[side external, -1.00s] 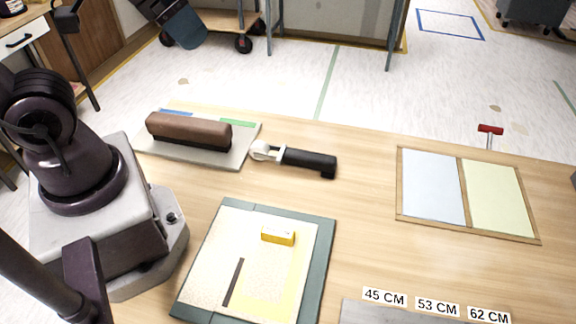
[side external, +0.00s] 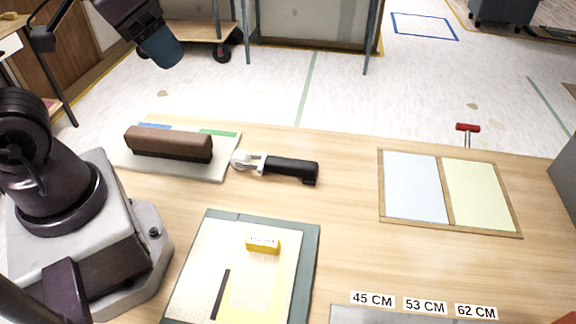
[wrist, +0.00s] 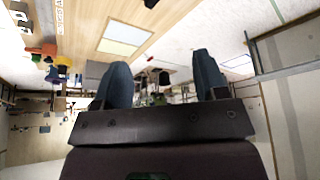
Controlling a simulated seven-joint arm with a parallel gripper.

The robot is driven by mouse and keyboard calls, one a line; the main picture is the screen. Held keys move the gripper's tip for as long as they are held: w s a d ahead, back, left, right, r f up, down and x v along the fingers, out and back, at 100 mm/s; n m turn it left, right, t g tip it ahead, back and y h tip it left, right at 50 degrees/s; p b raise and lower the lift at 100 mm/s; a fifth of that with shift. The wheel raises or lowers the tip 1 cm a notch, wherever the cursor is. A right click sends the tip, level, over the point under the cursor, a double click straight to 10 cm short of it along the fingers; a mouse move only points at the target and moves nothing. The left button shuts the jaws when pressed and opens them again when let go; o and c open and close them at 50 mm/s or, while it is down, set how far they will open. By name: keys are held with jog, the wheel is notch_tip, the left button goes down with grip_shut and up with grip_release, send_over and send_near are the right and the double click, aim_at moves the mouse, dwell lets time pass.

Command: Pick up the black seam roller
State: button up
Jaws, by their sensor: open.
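The black seam roller (side external: 290,167) lies on the wooden table in the side view, black handle to the right and pale roller head to the left. Its left end is close to the right edge of the light board with the brown brush. My gripper (side external: 160,48) is at the top left of the side view, raised well above the table and away from the roller. In the wrist view, the two dark blue fingers of my gripper (wrist: 161,80) stand wide apart with nothing between them. I cannot make out the roller surely in the wrist view.
A brown brush (side external: 168,145) rests on the light board (side external: 205,172) left of the roller. A green-edged mat (side external: 304,255) with a yellow block (side external: 263,246) lies in front. A blue-and-yellow sample panel (side external: 447,192) lies right. Bare table separates roller and panel.

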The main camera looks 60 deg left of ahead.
jog(key=w+f+m+g, duration=0.2)
jog(key=w+f+g, duration=0.3)
jog(key=w+f, duration=0.55)
jog(key=m, duration=0.7)
send_over(296, 162)
notch_tip(296, 162, down, 10)
jog(key=f, duration=0.1)
notch_tip(296, 162, down, 12)
jog(key=shift+f, duration=0.15)
jog(key=shift+f, duration=0.25)
jog(key=c, duration=1)
jog(key=shift+r, duration=0.1)
